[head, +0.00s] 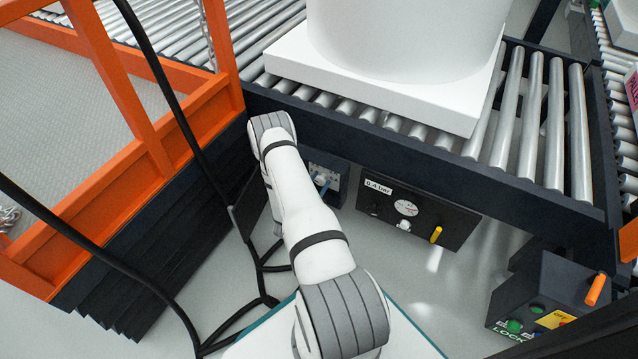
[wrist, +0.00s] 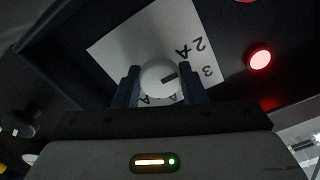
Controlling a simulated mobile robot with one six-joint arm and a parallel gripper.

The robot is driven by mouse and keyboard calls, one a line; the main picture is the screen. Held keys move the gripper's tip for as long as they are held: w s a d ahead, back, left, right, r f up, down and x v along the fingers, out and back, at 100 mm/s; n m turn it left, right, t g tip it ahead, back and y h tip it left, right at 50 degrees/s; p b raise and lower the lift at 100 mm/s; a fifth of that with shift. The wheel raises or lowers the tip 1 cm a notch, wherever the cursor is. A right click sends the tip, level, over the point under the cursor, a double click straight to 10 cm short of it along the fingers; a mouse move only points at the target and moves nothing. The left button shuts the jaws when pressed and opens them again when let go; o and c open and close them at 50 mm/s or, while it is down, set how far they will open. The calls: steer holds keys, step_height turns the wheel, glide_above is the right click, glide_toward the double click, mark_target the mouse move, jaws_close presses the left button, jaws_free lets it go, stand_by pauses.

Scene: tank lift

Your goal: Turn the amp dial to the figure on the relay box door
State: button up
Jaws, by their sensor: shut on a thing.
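The amp dial (wrist: 160,80) is a round white knob with a short dark pointer mark, on a white scale plate (wrist: 118,42) in the wrist view. The figures "2 A" and "3" show at the plate's right; more lettering below the knob is partly hidden by the fingers. The mark points right and slightly up, seemingly towards the "3". My gripper (wrist: 160,86) is shut on the dial, one dark blue finger on each side. In the head view the dial's panel (head: 341,194) is partly covered by my arm. I cannot make out a relay box door figure.
A red lamp (wrist: 259,60) glows right of the dial. Beside its panel is a gauge panel (head: 455,222) marked "0.4 bar" with a yellow lever. A roller conveyor (head: 567,130) bears a white tank above. An orange-framed lift (head: 110,75) and black cables stand left.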

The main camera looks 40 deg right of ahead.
steer(key=shift+s+a, duration=0.1)
steer(key=shift+a, duration=0.05)
steer(key=shift+d+m, duration=0.2)
steer(key=shift+m, duration=1.1)
steer(key=m+p, duration=0.1)
steer(key=m, duration=0.5)
steer(key=shift+s+d+f, duration=0.1)
steer(key=o, duration=1)
steer(key=shift+a, duration=0.25)
